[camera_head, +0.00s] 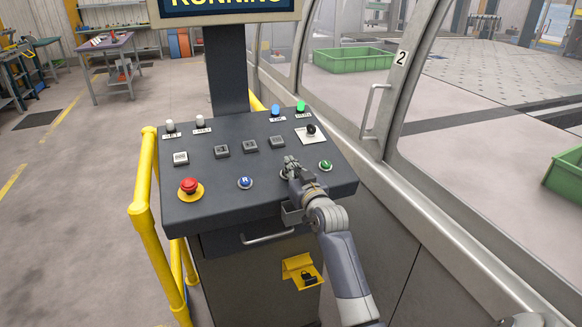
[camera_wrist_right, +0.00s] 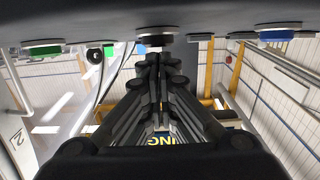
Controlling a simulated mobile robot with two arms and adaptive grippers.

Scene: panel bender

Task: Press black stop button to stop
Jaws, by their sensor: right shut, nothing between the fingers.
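The dark control console (camera_head: 215,213) stands in front of me with a sign reading RUNNING (camera_head: 226,8) above it. My right gripper (camera_head: 291,164) is shut and empty, over the front row of buttons between the blue button (camera_head: 245,183) and the green button (camera_head: 326,165). It mostly hides the black button in the head view. In the right wrist view the black button (camera_wrist_right: 155,40) sits straight ahead of the closed fingertips (camera_wrist_right: 153,60), very close. I cannot tell whether they touch. My left gripper is not in view.
A red emergency button (camera_head: 189,186) on a yellow base is at the console's front left. Several switches, a black knob (camera_head: 311,130) and lit blue and green lamps (camera_head: 301,107) sit farther back. A yellow rail (camera_head: 147,190) and the machine's windowed door (camera_head: 390,90) flank the console.

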